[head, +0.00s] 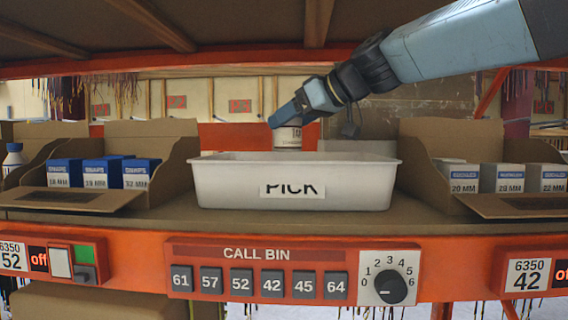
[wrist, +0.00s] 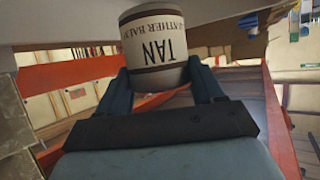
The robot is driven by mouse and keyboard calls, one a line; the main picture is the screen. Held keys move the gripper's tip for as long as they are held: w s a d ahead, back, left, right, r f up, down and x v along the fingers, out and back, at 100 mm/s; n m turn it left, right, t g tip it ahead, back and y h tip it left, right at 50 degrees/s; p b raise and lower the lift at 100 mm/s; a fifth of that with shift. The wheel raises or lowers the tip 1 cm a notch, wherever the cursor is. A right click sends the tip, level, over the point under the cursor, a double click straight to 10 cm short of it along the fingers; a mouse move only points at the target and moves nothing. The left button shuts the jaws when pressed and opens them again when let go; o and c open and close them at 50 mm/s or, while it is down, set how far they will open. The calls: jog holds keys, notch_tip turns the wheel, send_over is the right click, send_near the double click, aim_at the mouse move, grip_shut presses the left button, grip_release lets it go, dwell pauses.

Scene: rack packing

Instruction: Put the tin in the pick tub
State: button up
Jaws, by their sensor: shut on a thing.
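The tin (head: 287,136) is a small white can with a dark band. In the wrist view the tin (wrist: 153,47) shows brown bands and upside-down lettering with "TAN". My gripper (head: 286,118) is shut on it, with one finger on each side of the can. The white pick tub (head: 230,185), labelled "PICK", stands on the shelf in the middle of the head view. The tin is above the tub's back rim in the picture. Its lower end is close to the rim line, and I cannot tell whether it is over the opening. The inside of the tub is hidden.
A cardboard box of blue cartons (head: 103,172) stands left of the tub, and one of grey cartons (head: 501,178) stands right. A bottle (head: 13,158) is at the far left. An orange rail with a call-bin panel (head: 258,254) runs along the front. A shelf is overhead.

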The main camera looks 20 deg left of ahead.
aim_at(285, 145)
jog(key=shift+w+a+f, duration=0.5)
jog(key=shift+w+f, duration=0.15)
jog(key=shift+f, duration=0.85)
jog(key=shift+w+a+f, duration=0.55)
jog(key=shift+w+f, duration=0.1)
jog(key=shift+f, duration=0.85)
jog(key=shift+w+a+f, duration=0.5)
jog(key=shift+w+f, duration=0.15)
jog(key=shift+f, duration=0.85)
jog(key=shift+f, duration=0.15)
jog(key=o, duration=1.1)
jog(key=shift+r, duration=0.2)
jog(key=shift+v, duration=3.75)
